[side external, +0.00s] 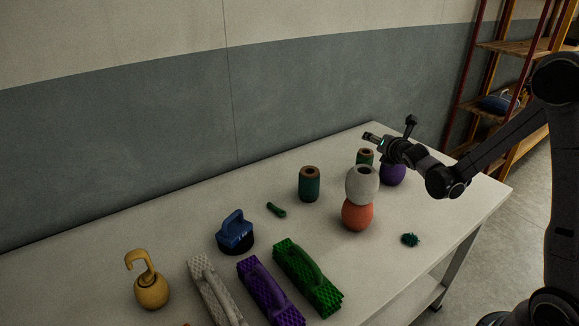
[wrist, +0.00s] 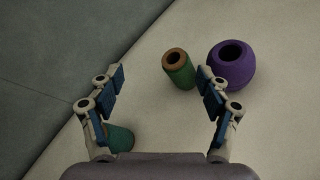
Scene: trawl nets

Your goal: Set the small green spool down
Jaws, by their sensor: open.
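A small green spool (side external: 365,155) with a tan top stands upright on the white table (side external: 130,244), partly hidden by my arm in the side view. In the wrist view a green spool (wrist: 179,70) shows between and beyond my fingers, beside the purple ball. My gripper (side external: 372,137) is open and empty, above the table near that spool. The fingers also show spread apart in the wrist view (wrist: 162,80). A larger-looking green spool (side external: 309,185) stands further left. Part of a green object (wrist: 120,138) shows behind the left finger in the wrist view.
A purple ball (side external: 393,174) with a hole stands right of the spool. A white ball (side external: 361,184) rests on an orange ball (side external: 357,214) in front. Blue, purple, green and yellow items stand toward the front left. A wall (side external: 120,140) runs behind the table.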

